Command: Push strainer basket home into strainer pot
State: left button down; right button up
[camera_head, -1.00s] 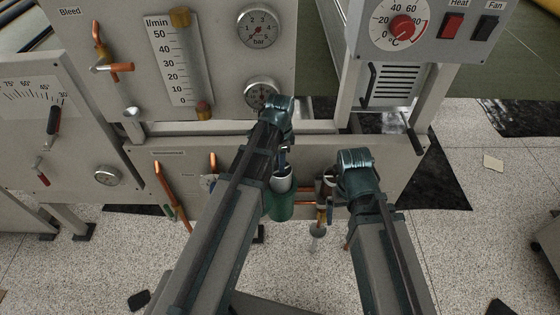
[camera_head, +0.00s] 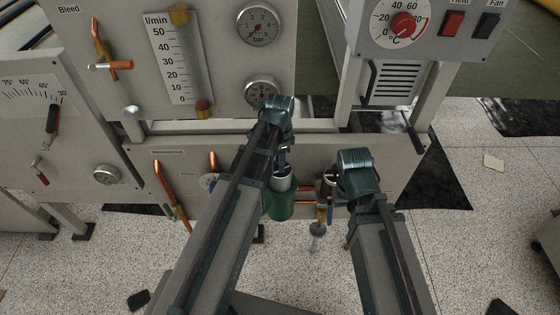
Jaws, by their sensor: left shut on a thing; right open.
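The strainer pot (camera_head: 281,206) is a green cup on the lower panel, partly hidden behind my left arm. A pale grey cylinder, which looks like the strainer basket (camera_head: 284,182), shows at the pot's mouth. How deep it sits cannot be told. My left gripper (camera_head: 283,160) is above the pot, shut on the basket's upper end; the arm hides most of the grip. My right gripper (camera_head: 329,190) is open, to the right of the pot and apart from it, near the copper pipework. Its fingers are mostly hidden by its own wrist.
A copper pipe and valve (camera_head: 321,212) hang right of the pot. Copper levers (camera_head: 165,185) stand on the lower panel to the left. A flow tube (camera_head: 179,60), pressure gauges (camera_head: 259,26) and a red temperature dial (camera_head: 403,27) are above. Speckled floor lies open below.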

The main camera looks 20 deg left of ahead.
aim_at(280, 185)
pick_arm(q)
jog(key=shift+f+b, duration=6.7)
jog(key=shift+f, duration=0.1)
jog(key=shift+c, duration=2.3)
grip_release()
jog(key=shift+r, duration=0.1)
notch_tip(280, 185, up, 14)
jog(key=p, duration=1.4)
jog(key=shift+f, duration=0.2)
